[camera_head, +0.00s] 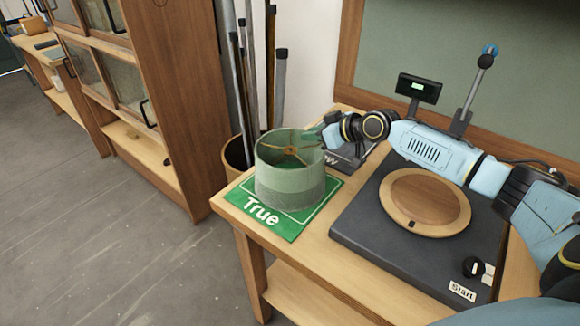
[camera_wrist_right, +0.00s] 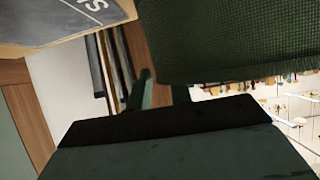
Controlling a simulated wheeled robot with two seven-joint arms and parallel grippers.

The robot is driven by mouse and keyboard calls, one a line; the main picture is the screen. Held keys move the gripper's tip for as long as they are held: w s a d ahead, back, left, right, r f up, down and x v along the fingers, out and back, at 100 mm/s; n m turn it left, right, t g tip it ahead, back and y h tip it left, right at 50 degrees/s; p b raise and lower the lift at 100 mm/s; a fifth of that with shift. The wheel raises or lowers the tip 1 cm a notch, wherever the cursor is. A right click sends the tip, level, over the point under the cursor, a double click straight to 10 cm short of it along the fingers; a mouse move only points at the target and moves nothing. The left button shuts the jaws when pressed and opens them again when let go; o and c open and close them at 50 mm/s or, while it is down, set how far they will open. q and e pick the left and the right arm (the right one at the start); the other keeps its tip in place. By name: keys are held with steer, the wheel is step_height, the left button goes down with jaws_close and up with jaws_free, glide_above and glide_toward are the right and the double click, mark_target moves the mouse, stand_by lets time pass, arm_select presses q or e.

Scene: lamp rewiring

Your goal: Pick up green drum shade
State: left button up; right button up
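The green drum shade (camera_head: 290,188) stands upright on the green "True" mat (camera_head: 292,228) at the table's left corner. Its open top shows a brass-coloured spider fitting. My right gripper (camera_head: 318,134) is at the shade's upper rim on the far right side. In the right wrist view, the shade's woven dark-green wall (camera_wrist_right: 235,42) fills the upper right. The two fingers (camera_wrist_right: 163,88) show apart at its edge, one partly hidden by the shade. I see a gap between them; contact with the rim cannot be told. My left gripper is out of view.
A dark lamp-test base with a round wooden disc (camera_head: 425,203) and a "Start" label stands right of the shade. A small display (camera_head: 418,88) is behind it. A bin with several poles (camera_head: 238,153) stands behind the table. A wooden cabinet (camera_head: 170,90) is left; floor between is clear.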

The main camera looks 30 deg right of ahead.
jaws_close()
